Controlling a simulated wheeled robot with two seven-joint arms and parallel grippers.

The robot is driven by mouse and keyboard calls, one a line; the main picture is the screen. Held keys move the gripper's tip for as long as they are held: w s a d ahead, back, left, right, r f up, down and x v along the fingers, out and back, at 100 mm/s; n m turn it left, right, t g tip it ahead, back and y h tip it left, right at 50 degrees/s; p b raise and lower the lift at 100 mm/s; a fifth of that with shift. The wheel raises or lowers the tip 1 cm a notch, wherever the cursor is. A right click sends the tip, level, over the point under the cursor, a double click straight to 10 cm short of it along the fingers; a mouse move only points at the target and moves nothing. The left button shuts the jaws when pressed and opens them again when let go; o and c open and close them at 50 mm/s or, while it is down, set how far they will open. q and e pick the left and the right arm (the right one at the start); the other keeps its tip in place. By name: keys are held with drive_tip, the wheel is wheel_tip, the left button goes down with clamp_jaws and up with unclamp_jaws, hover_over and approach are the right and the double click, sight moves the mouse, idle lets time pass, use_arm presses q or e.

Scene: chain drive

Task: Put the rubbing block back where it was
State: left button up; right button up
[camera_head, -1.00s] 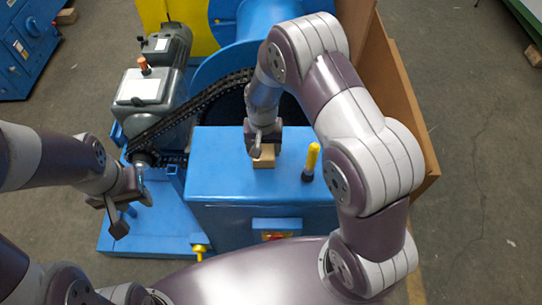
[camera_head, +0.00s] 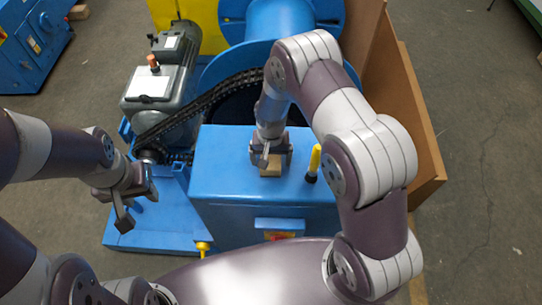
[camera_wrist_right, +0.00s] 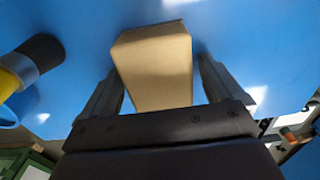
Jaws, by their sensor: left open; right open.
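The rubbing block (camera_head: 271,170) is a small tan block on top of the blue box (camera_head: 225,175). In the right wrist view the block (camera_wrist_right: 155,62) stands between the two fingers, with blue surface showing around it. My right gripper (camera_head: 270,160) is open, its fingers on either side of the block; a narrow gap shows at the right finger in the wrist view (camera_wrist_right: 165,88). My left gripper (camera_head: 138,205) is open and empty over the blue base plate at the left, apart from the block.
A yellow-handled tool with a dark end (camera_head: 314,162) stands on the blue box just right of the block. A black chain (camera_head: 200,105) runs from the small sprocket beside the grey motor (camera_head: 160,85) to the large wheel. Brown panels (camera_head: 415,110) stand at the right.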

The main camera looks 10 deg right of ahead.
drive_tip(key=shift+r, duration=0.7)
wheel_tip(320, 180, up, 11)
drive_tip(key=b, duration=0.1)
drive_tip(key=shift+b, duration=0.3)
